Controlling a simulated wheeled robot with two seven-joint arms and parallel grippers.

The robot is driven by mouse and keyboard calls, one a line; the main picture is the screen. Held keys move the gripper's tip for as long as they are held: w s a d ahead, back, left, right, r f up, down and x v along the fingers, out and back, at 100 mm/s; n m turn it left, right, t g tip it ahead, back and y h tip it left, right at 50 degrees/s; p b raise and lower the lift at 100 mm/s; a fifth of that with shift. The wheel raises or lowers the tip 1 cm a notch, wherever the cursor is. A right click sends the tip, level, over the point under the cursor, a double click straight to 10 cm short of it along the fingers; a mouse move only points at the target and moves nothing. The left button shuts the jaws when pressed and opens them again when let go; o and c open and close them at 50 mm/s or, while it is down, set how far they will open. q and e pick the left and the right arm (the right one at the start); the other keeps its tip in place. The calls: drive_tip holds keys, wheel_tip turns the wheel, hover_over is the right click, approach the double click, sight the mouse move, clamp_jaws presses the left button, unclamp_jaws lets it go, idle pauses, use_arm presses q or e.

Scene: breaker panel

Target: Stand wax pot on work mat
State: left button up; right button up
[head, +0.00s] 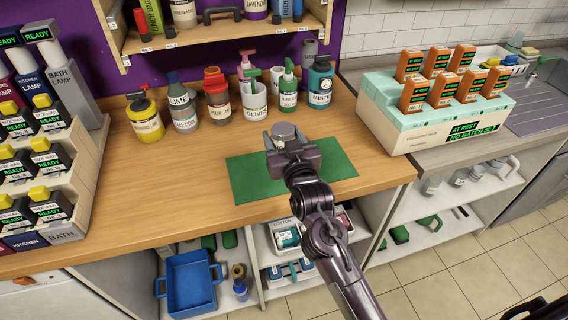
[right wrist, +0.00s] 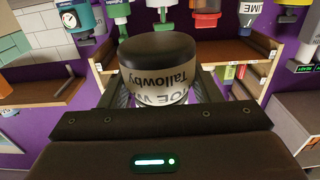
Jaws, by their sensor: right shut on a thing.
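The wax pot (head: 284,131) shows a grey lid in the head view, at the far end of my right gripper (head: 283,142). In the right wrist view the wax pot (right wrist: 158,72) has a dark lid and a pale label reading "Tallowby" and partly "TOE WAX", upside down in the picture. My right gripper is shut on it, one finger at each side. The green work mat (head: 243,178) lies flat on the wooden counter, and pot and gripper are over its upper middle. Whether the pot's base touches the mat is hidden.
A tiered rack (head: 85,180) is at left. A pale green-topped box (head: 400,128) with orange cartridges is at right. The counter left of the mat is clear.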

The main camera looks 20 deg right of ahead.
wheel_tip(320, 180, down, 9)
drive_tip(key=shift+r+p, duration=0.1)
drive_tip(key=shift+p, duration=0.25)
drive_tip(key=shift+f, duration=0.4)
drive_tip(key=shift+f, duration=0.1)
drive_tip(key=o, duration=1.1)
drive_tip(key=shift+s, duration=0.2)
drive_tip(key=s+b, duration=0.2)
drive_tip(key=s, duration=0.9)
drive_tip(key=shift+s+d, duration=0.2)
drive_tip(key=shift+s, duration=0.15)
